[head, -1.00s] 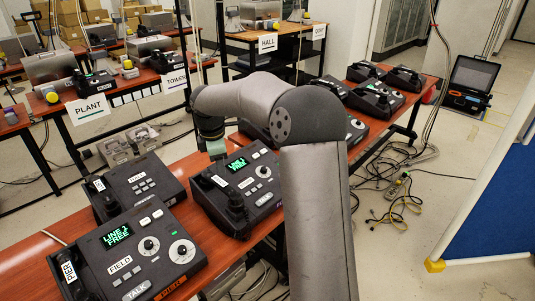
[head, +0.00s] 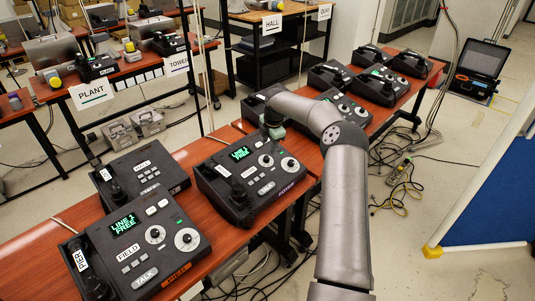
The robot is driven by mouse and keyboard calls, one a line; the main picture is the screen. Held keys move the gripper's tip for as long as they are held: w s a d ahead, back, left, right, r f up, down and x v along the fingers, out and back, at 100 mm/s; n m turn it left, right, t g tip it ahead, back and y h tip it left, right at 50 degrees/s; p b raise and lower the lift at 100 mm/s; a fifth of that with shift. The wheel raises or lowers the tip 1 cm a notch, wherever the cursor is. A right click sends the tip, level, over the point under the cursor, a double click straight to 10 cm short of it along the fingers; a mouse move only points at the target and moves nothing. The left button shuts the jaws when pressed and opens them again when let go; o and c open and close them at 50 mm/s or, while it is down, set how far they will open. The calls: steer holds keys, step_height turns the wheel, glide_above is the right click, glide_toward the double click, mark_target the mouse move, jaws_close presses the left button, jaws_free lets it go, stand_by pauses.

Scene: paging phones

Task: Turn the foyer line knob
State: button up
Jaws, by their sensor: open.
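The pier phone (head: 185,262) stands in front on the left, with another phone (head: 143,180) behind it. Several more phones (head: 388,88) stand on the far table at right. Cables (head: 395,180) lie on the floor at right.

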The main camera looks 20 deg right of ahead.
mark_target(267, 157)
steer(key=p+x, duration=0.1)
steer(key=x, duration=0.7)
steer(key=shift+p, duration=0.4)
steer(key=shift+c, duration=0.4)
steer(key=c, duration=0.9)
